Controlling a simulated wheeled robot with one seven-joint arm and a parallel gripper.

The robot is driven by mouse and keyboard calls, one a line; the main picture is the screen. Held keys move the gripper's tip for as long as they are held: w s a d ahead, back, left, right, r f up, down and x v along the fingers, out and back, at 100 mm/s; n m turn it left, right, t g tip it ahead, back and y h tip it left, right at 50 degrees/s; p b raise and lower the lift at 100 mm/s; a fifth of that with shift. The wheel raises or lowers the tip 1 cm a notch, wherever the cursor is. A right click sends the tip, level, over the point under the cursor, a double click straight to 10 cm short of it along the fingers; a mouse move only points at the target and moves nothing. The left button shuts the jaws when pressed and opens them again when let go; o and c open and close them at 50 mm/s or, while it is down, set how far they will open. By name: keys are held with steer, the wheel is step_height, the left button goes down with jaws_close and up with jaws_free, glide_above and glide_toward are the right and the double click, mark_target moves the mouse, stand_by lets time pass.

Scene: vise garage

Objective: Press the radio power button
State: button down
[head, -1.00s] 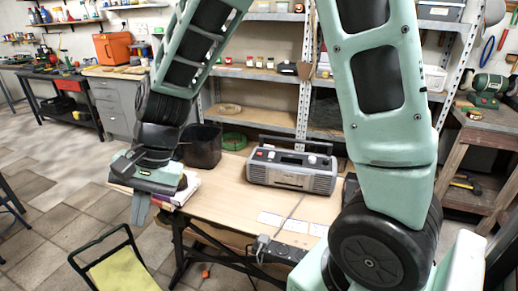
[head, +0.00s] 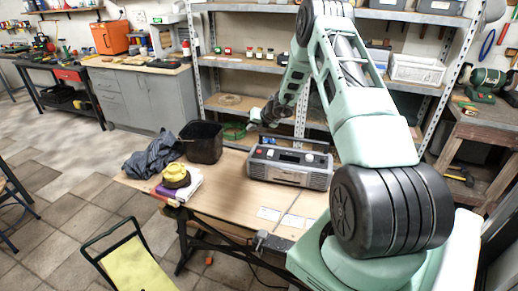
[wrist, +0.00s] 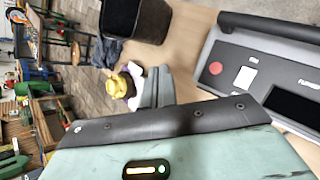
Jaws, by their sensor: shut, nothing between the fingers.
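The grey radio (head: 290,165) with a dark carry handle stands upright on the wooden table (head: 225,194). In the wrist view its top panel shows at the right, with a round red button (wrist: 216,68), a white square button (wrist: 245,78) and a dark display (wrist: 297,110). The labels are too blurred to read for certain. My gripper (wrist: 156,85) is shut and empty. In the wrist view its fingers are left of the red button and apart from it. In the head view my wrist hangs above the radio's back left; the fingertips are hard to make out there.
A black bin (head: 203,142), a dark cloth (head: 152,157) and a yellow object (head: 174,174) on books (head: 184,188) are left of the radio. Metal shelves (head: 240,62) stand behind the table. Papers (head: 280,217) lie in front of the radio.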

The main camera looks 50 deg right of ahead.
mark_target(261, 152)
steer(key=d, duration=0.1)
steer(key=s+d+m, duration=0.1)
steer(key=d+f+m, duration=0.1)
steer(key=shift+s+d+f+h, duration=0.1)
steer(key=shift+s+d+h, duration=0.1)
steer(key=shift+d+h, duration=0.2)
steer(key=shift+f, duration=0.15)
step_height(261, 152, down, 8)
steer(key=b, duration=0.6)
steer(key=shift+f+b, duration=0.25)
steer(key=shift+b, duration=0.05)
steer(key=shift+f, duration=0.1)
stand_by(1.4)
steer(key=shift+a+f+b, duration=0.1)
steer(key=shift+f+b, duration=0.2)
steer(key=shift+b, duration=0.25)
steer(key=shift+f+b, duration=0.45)
stand_by(0.5)
steer(key=shift+r, duration=0.1)
steer(key=shift+r+p, duration=0.5)
steer(key=shift+r, duration=0.25)
